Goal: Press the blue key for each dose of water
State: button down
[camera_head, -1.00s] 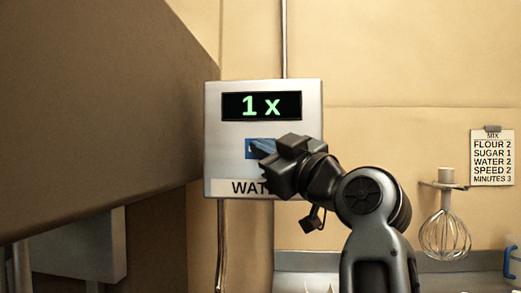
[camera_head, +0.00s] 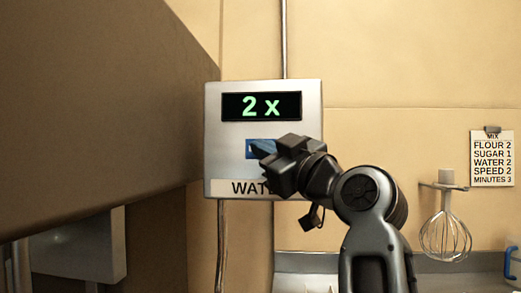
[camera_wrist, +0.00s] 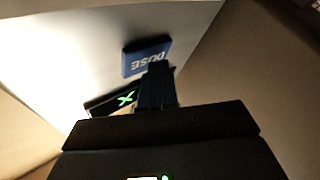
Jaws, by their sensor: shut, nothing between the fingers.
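The water dispenser (camera_head: 213,140) is a pale box on the wall with a dark display (camera_head: 262,106) reading "2 x" in green. Its blue key (camera_head: 250,149) is below the display, partly hidden by my gripper in the head view. In the wrist view the blue key (camera_wrist: 147,55) shows the word "DOSE". My gripper (camera_head: 266,152) is shut and empty, its fingertips at the key. The fingertips (camera_wrist: 156,68) overlap the key's edge in the wrist view; I cannot tell whether they touch it. The "WATER" label is partly covered by my gripper.
A recipe card (camera_head: 492,158) on the right wall reads flour 2, sugar 1, water 2, speed 2, minutes 3. A whisk (camera_head: 445,235) hangs below left of it. A large brown surface (camera_head: 90,110) fills the left side.

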jog(key=shift+s, duration=0.9)
jog(key=shift+s+a+p, duration=0.1)
jog(key=shift+s+p, duration=0.2)
jog(key=shift+s, duration=2.2)
dwell(0.7)
